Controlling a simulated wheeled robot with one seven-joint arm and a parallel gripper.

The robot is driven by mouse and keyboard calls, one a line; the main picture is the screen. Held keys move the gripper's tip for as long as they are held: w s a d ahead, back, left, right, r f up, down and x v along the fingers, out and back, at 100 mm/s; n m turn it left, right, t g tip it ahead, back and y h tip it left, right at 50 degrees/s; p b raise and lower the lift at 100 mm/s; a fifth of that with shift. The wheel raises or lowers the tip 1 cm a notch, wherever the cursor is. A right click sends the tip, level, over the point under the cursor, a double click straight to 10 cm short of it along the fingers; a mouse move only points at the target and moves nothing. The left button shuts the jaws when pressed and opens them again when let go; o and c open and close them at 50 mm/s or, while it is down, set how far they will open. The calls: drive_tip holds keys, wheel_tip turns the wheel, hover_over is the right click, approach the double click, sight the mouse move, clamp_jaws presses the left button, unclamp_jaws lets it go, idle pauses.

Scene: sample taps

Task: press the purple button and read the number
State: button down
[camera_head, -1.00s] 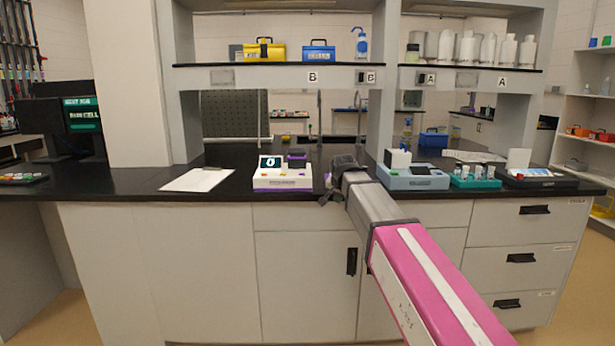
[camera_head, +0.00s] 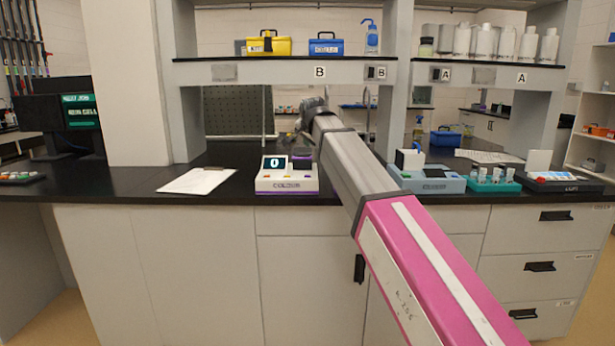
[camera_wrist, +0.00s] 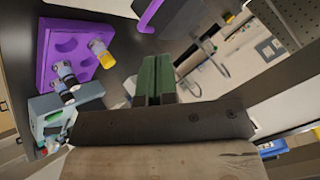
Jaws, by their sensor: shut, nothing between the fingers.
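A white counter device (camera_head: 287,181) with a purple base stands on the black bench in the head view. Its dark display (camera_head: 274,164) reads 0. Small coloured buttons sit on its sloped front; I cannot tell a purple one among them. My gripper (camera_wrist: 155,62) shows in the wrist view as dark green fingers, shut and empty. In the head view my arm ends above and slightly right of the counter, apart from it, and the fingertips are not clear there. The counter cannot be surely identified in the wrist view.
A purple rack (camera_wrist: 58,45) with a yellow-capped vial shows in the wrist view. A clipboard (camera_head: 197,181) lies left of the counter. A blue-grey device (camera_head: 428,179), a teal rack (camera_head: 492,185) and a dark tray (camera_head: 560,185) stand right. A shelf (camera_head: 285,71) overhangs the bench.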

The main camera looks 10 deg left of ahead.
sight(307, 176)
drive_tip(key=shift+f, duration=0.15)
drive_tip(key=shift+f, duration=4.3)
drive_tip(key=shift+f, duration=0.2)
drive_tip(key=shift+f, duration=0.2)
drive_tip(key=shift+f, duration=0.35)
drive_tip(key=shift+r, duration=0.75)
